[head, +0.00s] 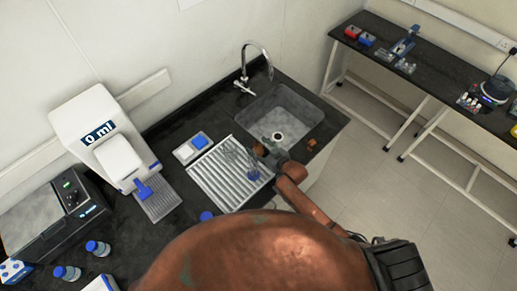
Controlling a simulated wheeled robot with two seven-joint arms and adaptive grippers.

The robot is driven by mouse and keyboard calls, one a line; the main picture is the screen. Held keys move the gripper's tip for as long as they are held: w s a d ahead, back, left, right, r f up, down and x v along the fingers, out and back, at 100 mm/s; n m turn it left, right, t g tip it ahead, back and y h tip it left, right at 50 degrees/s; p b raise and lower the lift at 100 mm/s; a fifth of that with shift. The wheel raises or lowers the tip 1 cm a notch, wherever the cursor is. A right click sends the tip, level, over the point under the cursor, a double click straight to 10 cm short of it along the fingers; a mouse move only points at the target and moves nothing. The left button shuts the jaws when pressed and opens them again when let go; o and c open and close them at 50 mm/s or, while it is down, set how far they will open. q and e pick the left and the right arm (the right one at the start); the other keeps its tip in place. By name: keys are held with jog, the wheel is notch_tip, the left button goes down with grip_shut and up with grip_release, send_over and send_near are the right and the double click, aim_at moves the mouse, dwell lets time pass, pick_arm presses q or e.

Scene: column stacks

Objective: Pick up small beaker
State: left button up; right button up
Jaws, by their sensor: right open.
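Clear glassware (236,157) stands on the ribbed white draining rack (213,183) on the dark bench, left of the sink. It shows only as faint outlines, so I cannot tell which piece is the small beaker. My right gripper (262,151) is at the rack's right edge, close beside the glassware. It is open, and its fingers are small and hard to make out. I cannot tell whether it touches any glass. My left gripper is not in view.
A sink (290,115) with a tall tap (245,75) lies behind the gripper. A white dispenser reading "0 ml" (105,140) stands left of the rack. A small white tray with a blue item (199,141) sits behind the rack. Blue-capped bottles (97,248) stand at the front left.

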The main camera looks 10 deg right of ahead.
jog(key=c, duration=1.3)
